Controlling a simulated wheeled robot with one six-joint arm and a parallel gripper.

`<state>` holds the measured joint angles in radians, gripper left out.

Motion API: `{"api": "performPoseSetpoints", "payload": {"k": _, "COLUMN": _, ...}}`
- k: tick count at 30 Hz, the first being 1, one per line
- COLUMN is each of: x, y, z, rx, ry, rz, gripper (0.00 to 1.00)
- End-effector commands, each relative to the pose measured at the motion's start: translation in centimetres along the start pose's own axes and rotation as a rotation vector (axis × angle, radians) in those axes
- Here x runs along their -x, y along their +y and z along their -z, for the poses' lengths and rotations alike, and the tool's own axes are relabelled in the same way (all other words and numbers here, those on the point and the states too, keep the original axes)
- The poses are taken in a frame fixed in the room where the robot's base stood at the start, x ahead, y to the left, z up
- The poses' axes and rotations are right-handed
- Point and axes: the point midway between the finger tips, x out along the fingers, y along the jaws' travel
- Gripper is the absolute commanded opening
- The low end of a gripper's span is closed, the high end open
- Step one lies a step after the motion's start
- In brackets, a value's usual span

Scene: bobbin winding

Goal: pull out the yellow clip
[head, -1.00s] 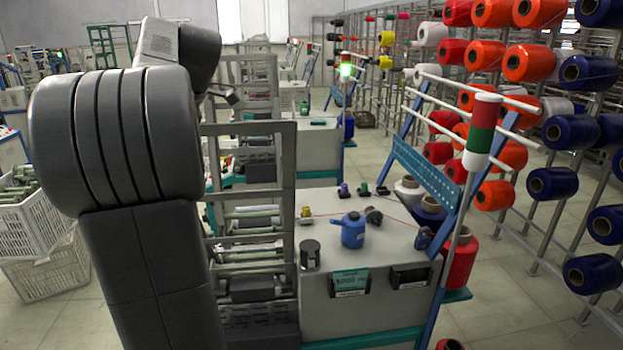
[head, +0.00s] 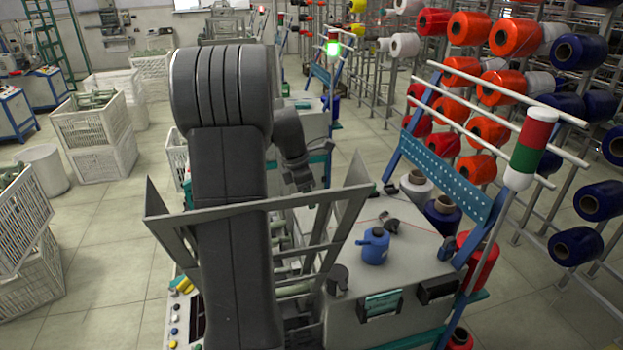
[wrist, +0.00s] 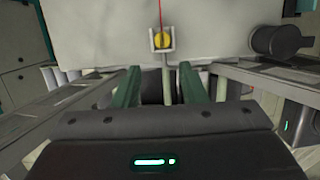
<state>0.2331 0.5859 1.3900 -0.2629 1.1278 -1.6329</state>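The yellow clip (wrist: 162,41) shows in the wrist view, seated in a small pale metal bracket (wrist: 153,48) at the edge of the light grey machine top. A red thread runs up from it. My gripper (wrist: 161,77) is open, its two green fingers apart and nothing between them. The clip lies just beyond the fingertips, roughly in line with the gap and apart from both. In the head view my arm and the metal frame hide the clip, and I cannot make out the fingers there.
Grey metal frame bars (head: 258,203) rise around my arm. On the machine top (head: 408,262) stand a blue can (head: 374,247) and a dark cylinder (head: 338,280); a dark cylinder (wrist: 275,41) also shows at right in the wrist view. A striped signal lamp (head: 528,148) stands at the right.

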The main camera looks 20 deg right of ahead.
Motion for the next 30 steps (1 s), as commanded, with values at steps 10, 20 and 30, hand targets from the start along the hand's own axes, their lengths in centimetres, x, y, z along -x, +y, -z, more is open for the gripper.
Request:
{"api": "performPoseSetpoints", "payload": {"k": 10, "x": -2.4, "y": -0.3, "z": -0.1, "rx": 0.007, "ry": -0.009, "rz": 0.010, "gripper": 0.38}}
{"api": "performPoseSetpoints", "payload": {"k": 20, "x": -6.4, "y": -0.3, "z": -0.1, "rx": 0.005, "ry": -0.008, "rz": 0.009, "gripper": 0.38}}
{"api": "performPoseSetpoints", "payload": {"k": 30, "x": -9.3, "y": -0.3, "z": -0.2, "rx": 0.006, "ry": -0.008, "rz": 0.009, "gripper": 0.38}}
